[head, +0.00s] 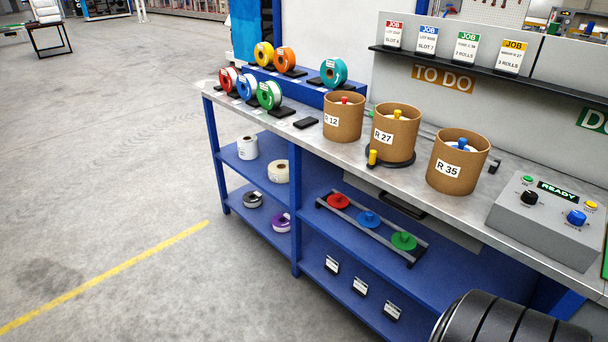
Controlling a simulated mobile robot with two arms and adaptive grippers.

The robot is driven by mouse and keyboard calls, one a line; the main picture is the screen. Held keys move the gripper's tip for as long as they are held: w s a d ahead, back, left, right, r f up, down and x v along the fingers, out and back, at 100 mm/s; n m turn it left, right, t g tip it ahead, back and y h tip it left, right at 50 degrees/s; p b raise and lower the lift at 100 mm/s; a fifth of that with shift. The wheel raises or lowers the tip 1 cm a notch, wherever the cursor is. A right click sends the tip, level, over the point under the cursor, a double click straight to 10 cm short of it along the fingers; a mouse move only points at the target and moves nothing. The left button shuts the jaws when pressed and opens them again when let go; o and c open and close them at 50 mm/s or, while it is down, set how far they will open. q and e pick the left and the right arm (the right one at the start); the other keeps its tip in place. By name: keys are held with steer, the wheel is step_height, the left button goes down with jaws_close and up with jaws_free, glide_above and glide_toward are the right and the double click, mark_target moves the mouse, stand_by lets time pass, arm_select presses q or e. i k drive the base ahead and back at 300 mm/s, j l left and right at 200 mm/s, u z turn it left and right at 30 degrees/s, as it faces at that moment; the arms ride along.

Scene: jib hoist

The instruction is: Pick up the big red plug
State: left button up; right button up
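A red plug (338,201), a wide disc with a raised knob, sits at the left end of a dark rack (365,225) on the lower shelf of the blue workbench. A blue plug (368,218) and a green plug (404,241) of similar shape sit beside it in the same rack. A smaller red knob (345,100) shows inside the cardboard drum marked R 12 (343,122) on the bench top. Neither of my grippers is in view.
Drums R 27 (396,137) and R 35 (457,166) and a control box (548,222) stand on the bench top (300,140). A drawer handle (401,206) juts above the rack. Spools (247,148) fill the left shelves. Open floor lies left.

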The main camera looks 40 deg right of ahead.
mark_target(337, 200)
steer(key=i+z, duration=0.25)
steer(key=i, duration=0.2)
steer(key=i+j+z, duration=0.2)
steer(key=i, duration=0.2)
steer(key=i+j+z, duration=0.25)
steer(key=i, duration=0.2)
steer(key=l, duration=0.1)
